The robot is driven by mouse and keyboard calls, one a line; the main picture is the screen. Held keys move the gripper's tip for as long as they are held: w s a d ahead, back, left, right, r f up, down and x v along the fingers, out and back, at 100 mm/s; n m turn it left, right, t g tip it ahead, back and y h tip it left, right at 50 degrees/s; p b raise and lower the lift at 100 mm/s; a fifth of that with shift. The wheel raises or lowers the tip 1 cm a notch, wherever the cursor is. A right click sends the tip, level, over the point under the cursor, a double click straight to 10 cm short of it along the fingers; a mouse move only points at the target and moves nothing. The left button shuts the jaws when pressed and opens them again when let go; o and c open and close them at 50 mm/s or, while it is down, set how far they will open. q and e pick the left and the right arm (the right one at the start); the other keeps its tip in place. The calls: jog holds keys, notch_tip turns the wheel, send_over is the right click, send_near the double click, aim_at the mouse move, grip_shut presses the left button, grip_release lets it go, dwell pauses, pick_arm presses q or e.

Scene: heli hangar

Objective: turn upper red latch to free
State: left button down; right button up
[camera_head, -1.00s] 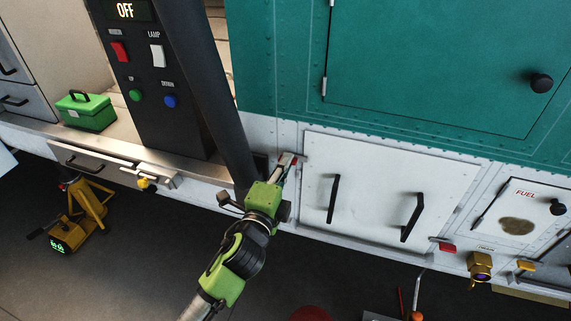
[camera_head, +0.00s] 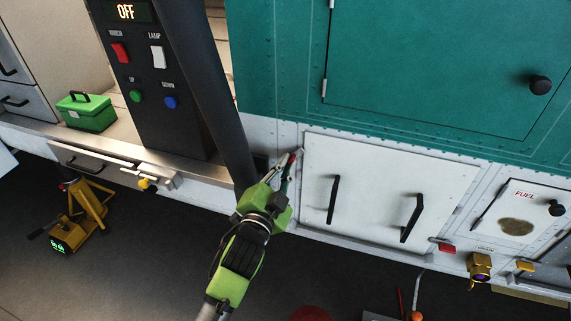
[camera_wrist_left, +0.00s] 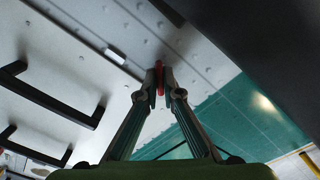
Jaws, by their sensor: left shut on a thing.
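The upper red latch (camera_head: 293,157) is at the upper left corner of the white panel with two black handles (camera_head: 375,190). My left gripper (camera_head: 289,163) is at this latch, with its fingers pointing up at it. In the left wrist view the gripper (camera_wrist_left: 160,92) is shut on the red latch (camera_wrist_left: 159,70), which shows as a narrow red strip between the fingertips. The fingers hide part of the latch. My right gripper is not in view.
Another red latch (camera_head: 447,248) sits at the panel's lower right. A dark post (camera_head: 212,90) stands close left of my left gripper. A fuel door (camera_head: 522,212) and brass fitting (camera_head: 480,266) are farther right.

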pick_arm(q)
jog(key=shift+n+p, duration=1.1)
jog(key=shift+n, duration=3.5)
jog(key=c, duration=2.2)
grip_release()
jog(key=shift+s, duration=0.15)
jog(key=v, duration=1.1)
jog(key=shift+s+a, duration=0.15)
jog(key=shift+s, duration=0.2)
jog(key=shift+f, duration=0.1)
